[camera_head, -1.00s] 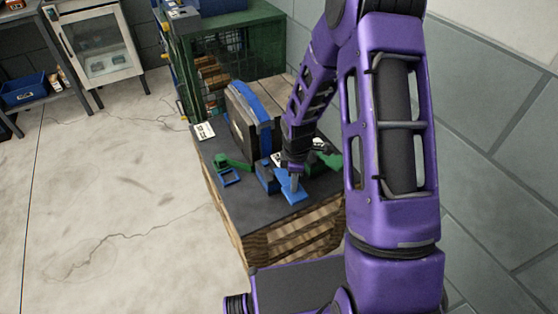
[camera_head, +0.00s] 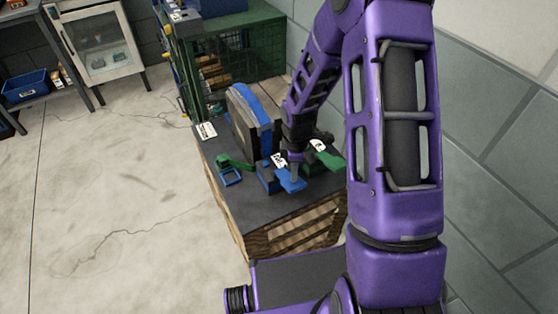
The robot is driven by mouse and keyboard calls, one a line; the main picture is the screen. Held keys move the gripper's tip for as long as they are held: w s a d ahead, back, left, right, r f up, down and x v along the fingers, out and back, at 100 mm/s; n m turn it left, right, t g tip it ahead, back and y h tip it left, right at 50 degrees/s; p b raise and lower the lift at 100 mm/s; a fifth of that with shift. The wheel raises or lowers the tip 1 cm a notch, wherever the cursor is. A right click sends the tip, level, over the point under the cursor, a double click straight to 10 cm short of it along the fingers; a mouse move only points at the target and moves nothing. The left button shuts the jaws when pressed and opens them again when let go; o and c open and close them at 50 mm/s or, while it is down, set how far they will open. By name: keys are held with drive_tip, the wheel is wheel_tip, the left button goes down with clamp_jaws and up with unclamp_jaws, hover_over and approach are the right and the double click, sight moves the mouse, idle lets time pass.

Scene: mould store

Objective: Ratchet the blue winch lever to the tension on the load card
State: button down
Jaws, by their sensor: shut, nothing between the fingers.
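The blue winch lever (camera_head: 291,183) sticks out from a blue block (camera_head: 266,180) on a dark-topped wooden crate (camera_head: 262,216). My gripper (camera_head: 294,177) is shut and points down at the lever's flat end. It looks to be touching or just above it; I cannot tell which. A white tag (camera_head: 278,160) with dark marks stands behind the lever. A white card (camera_head: 206,131) lies at the crate's left edge. Its print is too small to read, and I cannot tell which is the load card.
A tall dark housing with a blue rim (camera_head: 252,105) stands behind the lever. A green lever (camera_head: 331,160) with a white tag (camera_head: 318,145) is close on the right. A green piece (camera_head: 235,163) and a blue frame (camera_head: 232,178) are on the left. A wall runs along the right.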

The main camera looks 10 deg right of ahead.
wheel_tip(320, 180, up, 5)
drive_tip(key=p, duration=0.4)
idle(0.3)
